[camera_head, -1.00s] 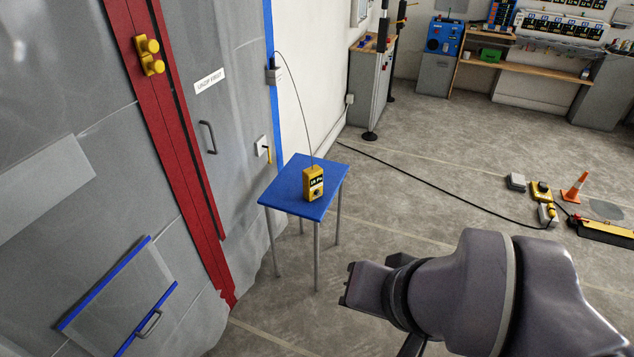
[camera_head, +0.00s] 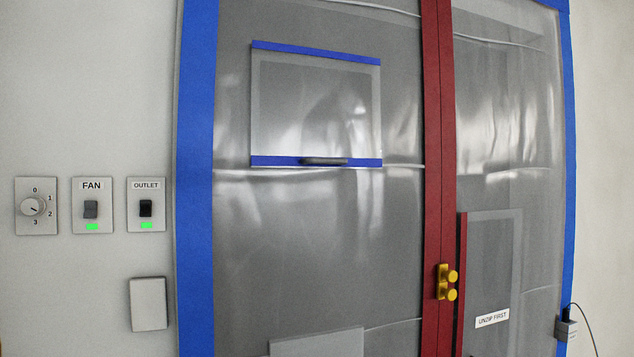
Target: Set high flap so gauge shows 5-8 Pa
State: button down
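The high flap (camera_head: 316,106) is a clear panel on the upper part of the grey plastic sheet (camera_head: 310,240). It has a blue strip along its top and another along its bottom edge. A dark handle (camera_head: 324,161) sits on the bottom strip. The flap looks close to the sheet; I cannot tell whether a small gap is open. The yellow pressure gauge is out of view now, so its present reading is hidden. My gripper is not in view.
Left of the sheet are a dial (camera_head: 36,206) marked 0 to 3, a fan switch (camera_head: 92,206) and an outlet switch (camera_head: 146,205), both switches with green lights. A red zip strip (camera_head: 438,120) with yellow pulls (camera_head: 447,283) runs down the sheet.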

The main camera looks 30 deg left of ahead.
aim_at(256, 160)
jog(key=u, duration=1.2)
